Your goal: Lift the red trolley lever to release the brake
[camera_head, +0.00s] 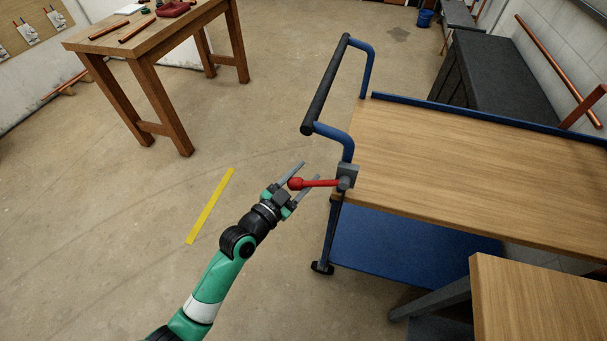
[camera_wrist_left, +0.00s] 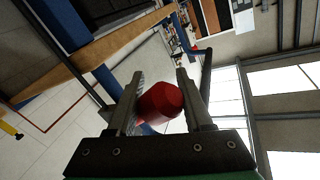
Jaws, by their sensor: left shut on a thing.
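The red lever (camera_head: 320,183) sticks out to the left from a grey bracket (camera_head: 347,174) at the corner of the trolley (camera_head: 450,160), below the push handle. It looks about level, with a thicker red knob at its free end. My left gripper (camera_head: 302,176) is at the knob, one finger on each side of it. In the left wrist view the red knob (camera_wrist_left: 161,102) sits between the two fingers, which are shut on it. My right gripper is in neither view.
The trolley's push handle (camera_head: 325,90) rises above the lever on blue tubes. A wooden table (camera_head: 540,300) stands at the lower right and a workbench (camera_head: 150,40) at the upper left. The floor around my left arm is clear, with a yellow strip (camera_head: 210,205).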

